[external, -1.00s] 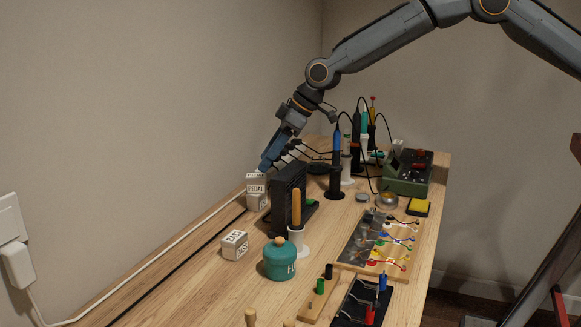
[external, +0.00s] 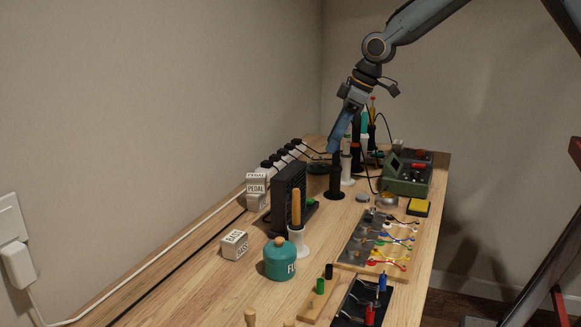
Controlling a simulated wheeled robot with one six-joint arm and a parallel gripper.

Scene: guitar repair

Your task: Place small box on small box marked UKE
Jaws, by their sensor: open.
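A third small white box, marked BASS (external: 235,244), lies nearer, on bare wood. My gripper (external: 335,148) is open and points down, well to the right of and behind the stacked boxes, near the tool stands. It holds nothing that I can see.
A black upright unit (external: 287,192) stands just right of the stack. A teal pot (external: 280,260) and a white holder with an orange handle (external: 297,208) are nearer. A green soldering station (external: 408,175) stands at the far right. Bench around the BASS box is clear.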

